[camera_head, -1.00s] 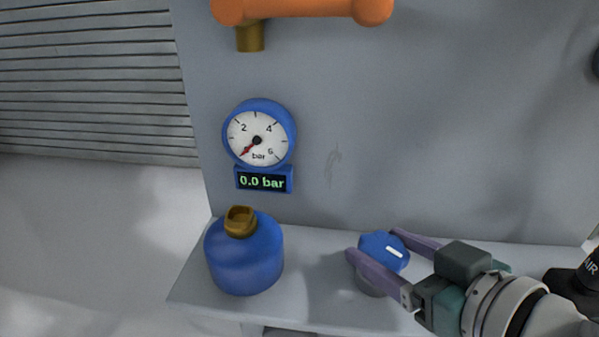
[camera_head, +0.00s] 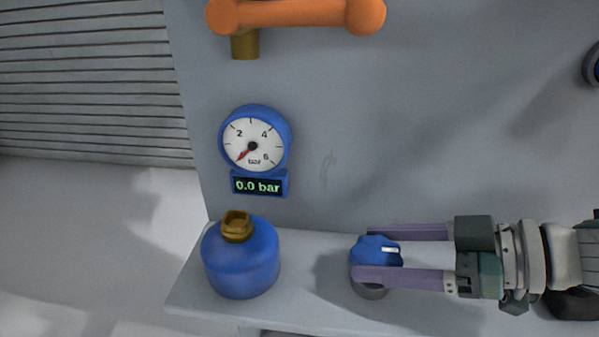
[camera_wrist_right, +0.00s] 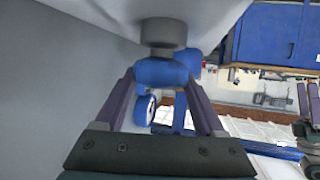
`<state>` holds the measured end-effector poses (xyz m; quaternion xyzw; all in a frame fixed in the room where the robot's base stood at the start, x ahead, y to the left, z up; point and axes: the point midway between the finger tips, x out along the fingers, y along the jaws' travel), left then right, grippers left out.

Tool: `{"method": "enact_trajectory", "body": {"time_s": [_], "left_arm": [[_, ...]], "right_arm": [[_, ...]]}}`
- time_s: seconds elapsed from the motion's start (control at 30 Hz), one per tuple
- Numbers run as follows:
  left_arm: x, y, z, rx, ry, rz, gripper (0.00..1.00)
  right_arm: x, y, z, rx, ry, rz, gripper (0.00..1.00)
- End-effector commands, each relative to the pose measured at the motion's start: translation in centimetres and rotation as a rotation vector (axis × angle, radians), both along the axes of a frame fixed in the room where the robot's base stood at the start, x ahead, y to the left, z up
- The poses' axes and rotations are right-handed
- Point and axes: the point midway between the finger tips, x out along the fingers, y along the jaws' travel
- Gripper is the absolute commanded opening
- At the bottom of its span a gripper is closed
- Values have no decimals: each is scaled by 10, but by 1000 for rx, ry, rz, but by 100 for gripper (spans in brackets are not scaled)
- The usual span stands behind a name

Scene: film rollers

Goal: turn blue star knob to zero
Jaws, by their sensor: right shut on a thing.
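A blue bottle (camera_head: 240,262) with a brass cap stands left of the knob on the shelf (camera_head: 310,290). An orange handle (camera_head: 295,14) is on the wall above. The shelf between bottle and knob is clear.

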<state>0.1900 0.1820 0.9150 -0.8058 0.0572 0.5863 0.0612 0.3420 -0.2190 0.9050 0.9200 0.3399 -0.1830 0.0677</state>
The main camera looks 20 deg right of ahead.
Motion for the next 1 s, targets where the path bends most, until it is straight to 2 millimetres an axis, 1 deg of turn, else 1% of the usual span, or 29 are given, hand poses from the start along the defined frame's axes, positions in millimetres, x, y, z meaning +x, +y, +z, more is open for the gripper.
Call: {"method": "enact_trajectory", "body": {"time_s": [0.47, 0.5, 0.73, 1.0], "left_arm": [[0, -1, -1, -3, 0, 2, 100], [0, -1, -1, -3, 0, 2, 100], [0, 1, -1, 2, 1, -2, 100], [0, 2, -1, 7, 1, -5, 100]], "right_arm": [[0, 0, 0, -1, -1, 15, 16], [0, 0, 0, -1, -1, 15, 73], [0, 0, 0, 0, 0, 14, 99], [-1, -1, 0, 0, 1, 14, 100]]}}
